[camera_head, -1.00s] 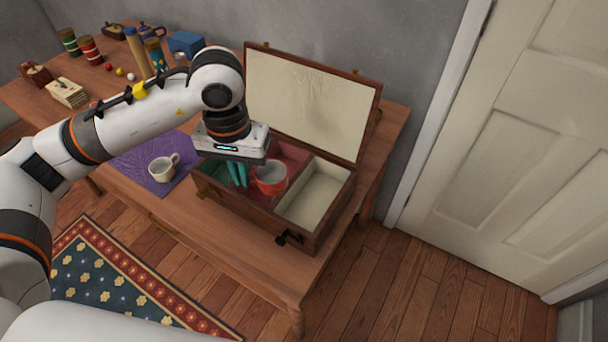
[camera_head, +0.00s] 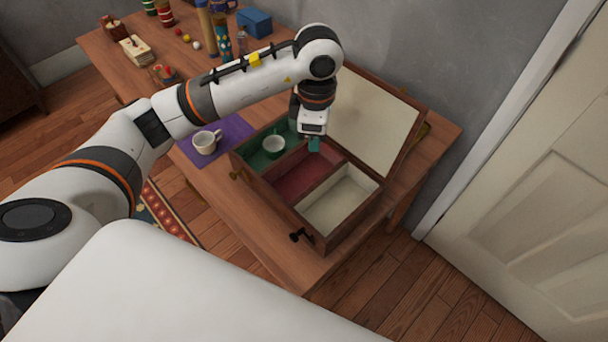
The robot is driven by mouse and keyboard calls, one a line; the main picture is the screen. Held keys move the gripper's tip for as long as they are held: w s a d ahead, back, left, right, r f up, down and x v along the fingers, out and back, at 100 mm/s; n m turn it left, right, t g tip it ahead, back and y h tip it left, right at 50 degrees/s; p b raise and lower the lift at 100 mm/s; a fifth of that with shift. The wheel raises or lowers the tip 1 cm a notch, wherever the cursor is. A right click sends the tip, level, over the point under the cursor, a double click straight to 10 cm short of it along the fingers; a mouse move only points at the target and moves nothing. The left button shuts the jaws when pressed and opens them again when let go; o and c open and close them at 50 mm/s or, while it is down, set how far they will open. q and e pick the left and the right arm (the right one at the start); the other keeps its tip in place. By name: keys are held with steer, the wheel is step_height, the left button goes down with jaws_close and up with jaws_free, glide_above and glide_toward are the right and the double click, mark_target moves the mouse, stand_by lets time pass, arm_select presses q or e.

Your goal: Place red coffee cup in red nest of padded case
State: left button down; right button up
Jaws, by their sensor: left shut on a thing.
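The padded case (camera_head: 277,207) lies open on the table with green, red and cream compartments. The red nest (camera_head: 300,178) looks empty. My left gripper (camera_head: 314,145) hangs over the far edge of the red nest, close to the lid. Its teal fingertips are shut; the red coffee cup does not show, and is hidden behind the gripper if it is still held. A pale cup (camera_head: 274,145) sits in the green nest (camera_head: 255,160). My right gripper is not in view.
A white cup (camera_head: 206,142) stands on a purple cloth (camera_head: 236,128) left of the case. The raised lid (camera_head: 378,118) is just right of my gripper. A blue box (camera_head: 254,22) and other items stand at the back. The front table strip is clear.

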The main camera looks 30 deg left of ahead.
arm_select(q)
steer(key=n+p, duration=0.1)
steer(key=n, duration=0.5)
steer(key=w+n+p, duration=0.1)
steer(key=n, duration=0.5)
steer(key=w+a+f+n+p, duration=0.1)
steer(key=n, duration=0.5)
steer(key=shift+w+n, duration=0.2)
steer(key=shift+n, duration=0.1)
steer(key=n, duration=0.1)
steer(key=n+p, duration=0.1)
steer(key=n, duration=0.1)
steer(key=shift+w+a+f+n, duration=0.15)
steer(key=shift+a+n, duration=0.05)
steer(key=shift+n, duration=0.1)
steer(key=n, duration=0.3)
steer(key=shift+a+f+p, duration=0.2)
steer(key=shift+f+p, duration=0.05)
steer(key=shift+p, duration=0.1)
steer(key=shift+f+n, duration=0.2)
steer(key=shift+n, duration=0.3)
step_height(320, 180, down, 10)
steer(key=shift+r+p, duration=0.15)
steer(key=shift+p, duration=0.55)
steer(key=shift+w, duration=0.1)
